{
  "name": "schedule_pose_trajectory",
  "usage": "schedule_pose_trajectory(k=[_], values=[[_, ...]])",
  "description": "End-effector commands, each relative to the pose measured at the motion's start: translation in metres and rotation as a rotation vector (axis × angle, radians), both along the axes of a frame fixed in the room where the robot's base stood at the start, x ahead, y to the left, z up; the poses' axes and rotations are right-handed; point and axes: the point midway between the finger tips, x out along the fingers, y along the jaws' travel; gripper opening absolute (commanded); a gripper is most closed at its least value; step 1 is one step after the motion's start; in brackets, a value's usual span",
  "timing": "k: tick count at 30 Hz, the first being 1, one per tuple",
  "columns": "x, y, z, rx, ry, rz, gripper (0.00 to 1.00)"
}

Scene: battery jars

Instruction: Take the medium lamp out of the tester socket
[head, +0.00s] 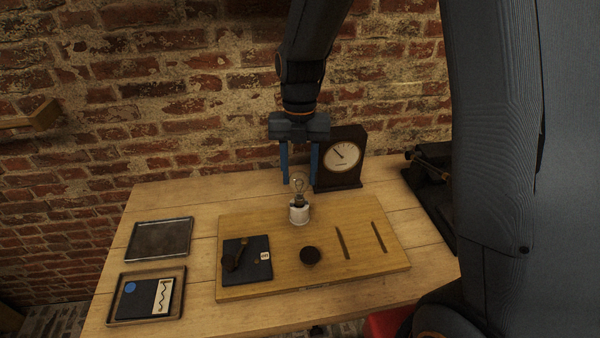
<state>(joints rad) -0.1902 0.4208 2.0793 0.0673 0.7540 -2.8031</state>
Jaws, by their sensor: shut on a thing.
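The lamp (299,184) is a clear glass bulb standing upright at the white tester socket (299,213), near the back of the wooden board (330,279). My gripper (299,183) comes down from above, with one blue finger on each side of the bulb. It is shut on the lamp. The lamp's base is down at the socket's top, and I cannot tell from here whether it is still seated. Only one lamp shows, so its size cannot be compared.
A dial meter (343,157) stands close behind the gripper at the right. The board also carries a dark knob (310,256), two slots and a dark switch plate (247,274). Two trays (160,240) (118,308) lie at the left. Brick wall stands behind.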

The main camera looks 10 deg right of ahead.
Motion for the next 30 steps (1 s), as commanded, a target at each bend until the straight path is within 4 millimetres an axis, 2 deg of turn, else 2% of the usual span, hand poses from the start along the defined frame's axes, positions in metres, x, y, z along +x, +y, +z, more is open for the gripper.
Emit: schedule_pose_trajectory(k=[17, 30], values=[[0.000, 0.000, 0.007, 0.000, 0.000, 0.000, 0.14], [0.000, 0.000, 0.036, 0.000, -0.001, 0.000, 0.14]])
